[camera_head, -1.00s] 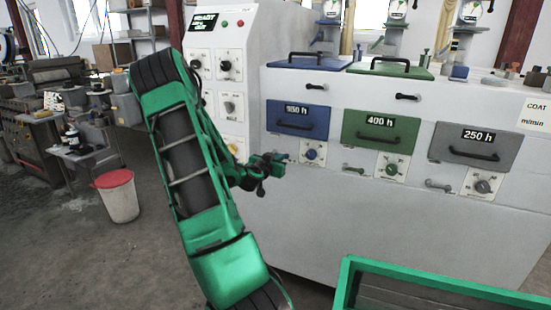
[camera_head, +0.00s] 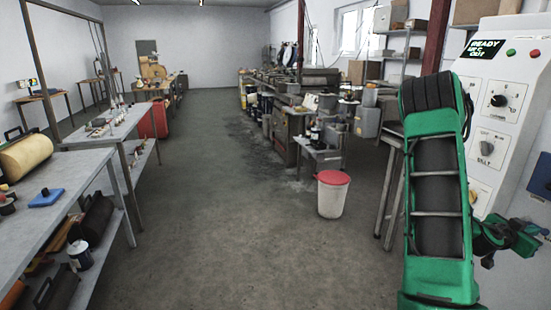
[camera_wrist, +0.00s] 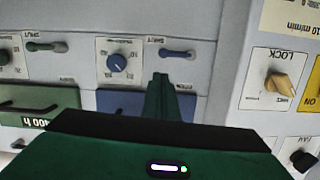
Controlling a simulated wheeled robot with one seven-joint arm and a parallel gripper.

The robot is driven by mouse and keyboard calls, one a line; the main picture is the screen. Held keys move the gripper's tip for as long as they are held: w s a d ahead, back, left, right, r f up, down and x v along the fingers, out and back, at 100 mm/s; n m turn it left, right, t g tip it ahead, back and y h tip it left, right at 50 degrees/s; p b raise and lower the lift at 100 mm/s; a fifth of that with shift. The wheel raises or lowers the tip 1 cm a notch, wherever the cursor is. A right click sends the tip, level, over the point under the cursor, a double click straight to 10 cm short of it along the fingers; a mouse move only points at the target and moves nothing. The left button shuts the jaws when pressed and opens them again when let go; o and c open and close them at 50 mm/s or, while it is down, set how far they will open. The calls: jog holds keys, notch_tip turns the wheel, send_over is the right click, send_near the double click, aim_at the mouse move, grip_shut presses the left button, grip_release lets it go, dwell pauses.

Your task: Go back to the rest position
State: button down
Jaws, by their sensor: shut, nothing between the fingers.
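My gripper (camera_head: 530,238) is at the right edge of the head view, beside my green arm, in front of the white machine. In the wrist view, my gripper (camera_wrist: 160,98) appears as a narrow dark green piece with its fingers together and nothing held. The machine's front shows upside down there, with a blue knob (camera_wrist: 117,62), a shut-off lever (camera_wrist: 176,53), a green drawer (camera_wrist: 35,107) and a blue drawer (camera_wrist: 125,103). The gap between fingers and panel cannot be judged.
The white control panel (camera_head: 503,75) stands at the right, close to my arm. A white bin with a red lid (camera_head: 333,197) stands on the floor. A grey bench (camera_head: 60,190) lines the left. The floor aisle (camera_head: 220,200) between is clear.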

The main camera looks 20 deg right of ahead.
jog(key=w+a+n+y, duration=0.2)
jog(key=a+y, duration=0.1)
jog(key=a, duration=0.7)
jog(key=w+a+f+n+t+y, duration=0.15)
jog(key=a+y, duration=0.25)
jog(key=a, duration=0.5)
jog(key=w+a+n+g+y, duration=0.1)
jog(key=w+a+y, duration=0.15)
jog(key=a, duration=0.75)
jog(key=s+a+r+n+y, duration=0.1)
jog(key=s+a+n+y, duration=0.1)
jog(key=a, duration=0.5)
jog(key=s+a+r+n+y, duration=0.2)
jog(key=a+n, duration=0.1)
jog(key=a, duration=0.4)
jog(key=s+a+r+n+y, duration=0.1)
jog(key=s+a+n+y, duration=0.1)
jog(key=a, duration=0.5)
jog(key=shift+s+a+r+n, duration=0.15)
jog(key=shift+s+r+n, duration=0.2)
jog(key=shift+n, duration=0.5)
jog(key=shift+w+y, duration=0.1)
jog(key=shift+y, duration=0.15)
